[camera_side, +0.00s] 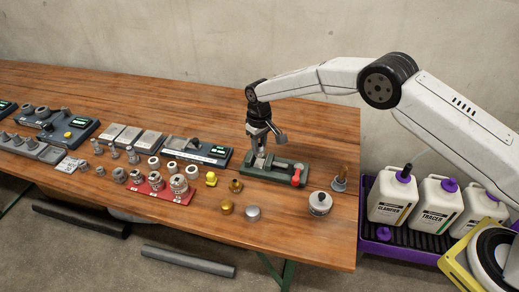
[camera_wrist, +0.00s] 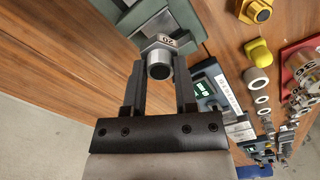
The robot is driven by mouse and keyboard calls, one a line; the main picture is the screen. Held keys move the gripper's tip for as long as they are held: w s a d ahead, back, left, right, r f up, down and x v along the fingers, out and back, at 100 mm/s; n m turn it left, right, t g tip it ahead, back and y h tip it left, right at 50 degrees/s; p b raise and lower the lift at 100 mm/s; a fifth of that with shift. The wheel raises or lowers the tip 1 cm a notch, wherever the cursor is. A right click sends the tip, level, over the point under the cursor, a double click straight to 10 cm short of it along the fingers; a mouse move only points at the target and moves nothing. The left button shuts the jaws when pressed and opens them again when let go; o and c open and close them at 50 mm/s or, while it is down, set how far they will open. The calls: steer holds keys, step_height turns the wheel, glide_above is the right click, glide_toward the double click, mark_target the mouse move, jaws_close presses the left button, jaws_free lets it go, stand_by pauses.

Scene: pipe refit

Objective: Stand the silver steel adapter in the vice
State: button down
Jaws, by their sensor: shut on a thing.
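My gripper (camera_wrist: 158,84) is shut on the silver steel adapter (camera_wrist: 160,62), which sits between the fingertips in the wrist view. The adapter has a dark round end facing the camera and a wider collar marked with a number. The green vice (camera_wrist: 191,22) lies just beyond it. In the side view my gripper (camera_side: 258,156) points down at the left part of the vice (camera_side: 290,178), which has a red handle knob. The adapter is too small and covered there to tell whether it is seated between the jaws or just above them.
White jugs (camera_side: 392,195) stand in a purple crate beyond the table's right edge.

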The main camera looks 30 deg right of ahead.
steer(key=shift+f, duration=1.65)
stand_by(3.1)
steer(key=shift+c, duration=0.7)
jaws_free()
steer(key=shift+r, duration=0.1)
steer(key=shift+r, duration=3.4)
steer(key=shift+d+r, duration=0.1)
